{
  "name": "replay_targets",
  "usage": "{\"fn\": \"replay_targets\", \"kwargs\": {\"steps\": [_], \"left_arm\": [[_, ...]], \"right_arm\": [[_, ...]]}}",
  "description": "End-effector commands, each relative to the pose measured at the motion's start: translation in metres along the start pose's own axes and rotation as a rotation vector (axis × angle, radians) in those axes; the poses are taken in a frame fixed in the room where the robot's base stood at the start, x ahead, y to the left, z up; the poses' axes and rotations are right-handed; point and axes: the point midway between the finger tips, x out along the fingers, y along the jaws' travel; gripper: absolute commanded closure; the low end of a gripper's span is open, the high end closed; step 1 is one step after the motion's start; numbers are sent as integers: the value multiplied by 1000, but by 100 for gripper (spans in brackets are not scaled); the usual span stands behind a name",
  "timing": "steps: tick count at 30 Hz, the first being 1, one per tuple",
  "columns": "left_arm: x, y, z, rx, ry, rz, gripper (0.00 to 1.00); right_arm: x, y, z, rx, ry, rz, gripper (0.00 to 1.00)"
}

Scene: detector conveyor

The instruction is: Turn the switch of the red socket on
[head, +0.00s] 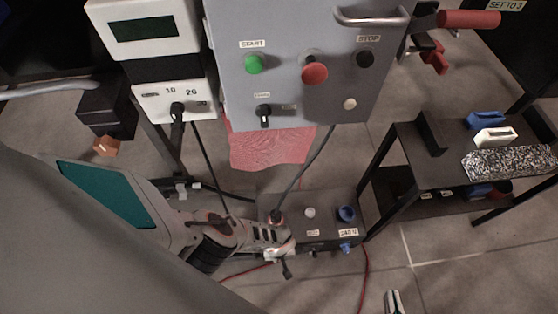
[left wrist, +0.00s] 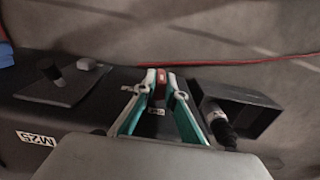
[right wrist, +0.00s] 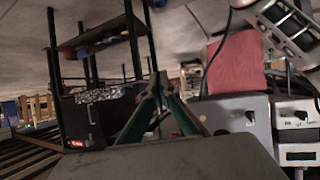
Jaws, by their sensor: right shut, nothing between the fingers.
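The dark socket box (head: 325,229) stands on the floor below the control panel. My left gripper (head: 284,258) is low at the box's left front. In the left wrist view its teal-padded fingers (left wrist: 161,78) point at the box, with a small gap and a small red part (left wrist: 160,88) between or behind the tips. Whether they touch or grip it I cannot tell. The red socket's switch is not clearly visible. My right gripper (head: 394,302) is shut and empty over the floor, also in the right wrist view (right wrist: 158,84).
The grey panel (head: 290,95) with buttons and a red-handled lever (head: 468,19) stands behind the box. A red cloth (head: 270,150) hangs below it. A dark table (head: 437,165) stands right. A red cable (head: 365,270) crosses the floor. Floor at lower right is mostly clear.

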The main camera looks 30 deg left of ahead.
Motion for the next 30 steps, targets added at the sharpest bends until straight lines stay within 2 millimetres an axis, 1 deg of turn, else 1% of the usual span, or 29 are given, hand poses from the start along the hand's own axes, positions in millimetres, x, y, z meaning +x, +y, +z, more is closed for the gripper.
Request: {"fn": "replay_targets", "kwargs": {"steps": [5, 9, 16, 18, 21, 23, 30], "left_arm": [[4, 1, 5, 3, -9, -34, 100], [7, 1, 8, 5, -14, -120, 100], [11, 2, 11, 7, -17, -268, 100], [11, 2, 11, 6, -17, -307, 100], [9, 3, 10, 5, -15, -346, 100], [7, 4, 8, 5, -12, -361, 100], [3, 6, 5, 2, -6, -374, 100]], "right_arm": [[0, -3, 11, 9, -18, -5, 100], [2, -11, 19, 37, -26, -20, 100], [9, -21, -8, 131, 49, -38, 100], [11, -33, -16, 212, 76, -54, 100], [11, -43, -13, 288, 82, -71, 100], [11, -47, -13, 316, 86, -78, 100], [11, -50, -15, 340, 93, -83, 100]]}}
